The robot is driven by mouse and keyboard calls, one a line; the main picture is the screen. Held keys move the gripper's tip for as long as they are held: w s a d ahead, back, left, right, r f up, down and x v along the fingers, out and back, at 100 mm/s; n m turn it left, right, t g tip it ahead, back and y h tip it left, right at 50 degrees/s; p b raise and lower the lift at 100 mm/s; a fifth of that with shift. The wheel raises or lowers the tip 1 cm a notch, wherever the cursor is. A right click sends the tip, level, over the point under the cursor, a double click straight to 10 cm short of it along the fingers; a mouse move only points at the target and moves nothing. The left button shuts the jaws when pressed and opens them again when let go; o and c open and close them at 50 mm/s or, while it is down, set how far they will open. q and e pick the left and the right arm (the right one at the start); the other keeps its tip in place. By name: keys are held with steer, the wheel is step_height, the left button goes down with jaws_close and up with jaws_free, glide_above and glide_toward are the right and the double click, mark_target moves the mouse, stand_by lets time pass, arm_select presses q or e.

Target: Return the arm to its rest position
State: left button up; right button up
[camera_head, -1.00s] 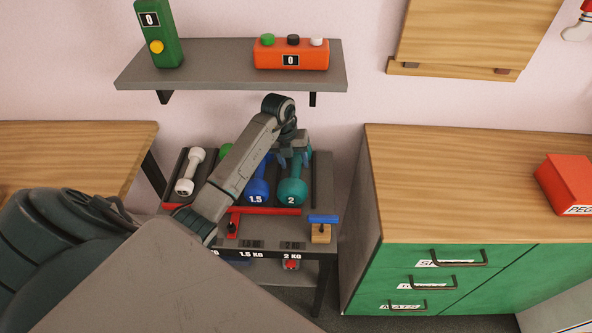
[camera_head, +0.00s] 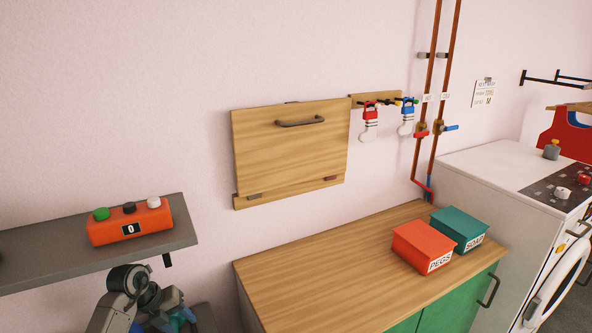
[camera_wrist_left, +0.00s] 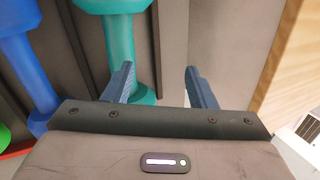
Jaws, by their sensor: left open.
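My left arm comes in at the bottom left of the head view, below the shelf, with its gripper (camera_head: 170,322) partly cut off by the lower edge. In the left wrist view the two blue fingers of my left gripper (camera_wrist_left: 160,85) are apart with nothing between them but the grey rack surface. A teal dumbbell (camera_wrist_left: 122,45) lies just left of the gap, next to the left finger. A blue dumbbell (camera_wrist_left: 28,65) lies further left. My right gripper is in neither view.
A grey shelf (camera_head: 60,268) with an orange button box (camera_head: 130,222) is above the arm. A wooden-topped cabinet (camera_head: 320,265) stands to the right, bearing a red PEGS box (camera_head: 420,245) and a teal SOAP box (camera_head: 460,228). A folded wooden panel (camera_head: 290,150) hangs on the wall.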

arm_select(q)
steer(key=d+r+t+h, duration=0.7)
steer(key=d+r, duration=0.1)
steer(key=d, duration=0.5)
steer(key=s+a+r+n+t+y, duration=0.4)
steer(key=a+r+n+t+y, duration=0.2)
steer(key=r+n+t, duration=0.55)
steer(key=s+a+f+n+g+y, duration=0.5)
steer(key=s+a+f+n+y, duration=0.4)
steer(key=n, duration=0.7)
steer(key=s+d+f+n+g+h, duration=0.15)
steer(key=s+d+f+g, duration=0.25)
steer(key=s+f+g, duration=0.4)
steer(key=s+d+f+n+g+h, duration=0.15)
steer(key=s+d+f+g, duration=0.35)
steer(key=s, duration=0.6)
step_height(320, 180, down, 33)
steer(key=s+a, duration=0.2)
steer(key=a, duration=0.1)
steer(key=s+a+f+g, duration=0.1)
steer(key=s+f+g, duration=0.1)
steer(key=s+f, duration=1.4)
steer(key=shift+s+f+h, duration=0.25)
steer(key=shift+f+h, duration=0.05)
steer(key=shift+f, duration=0.25)
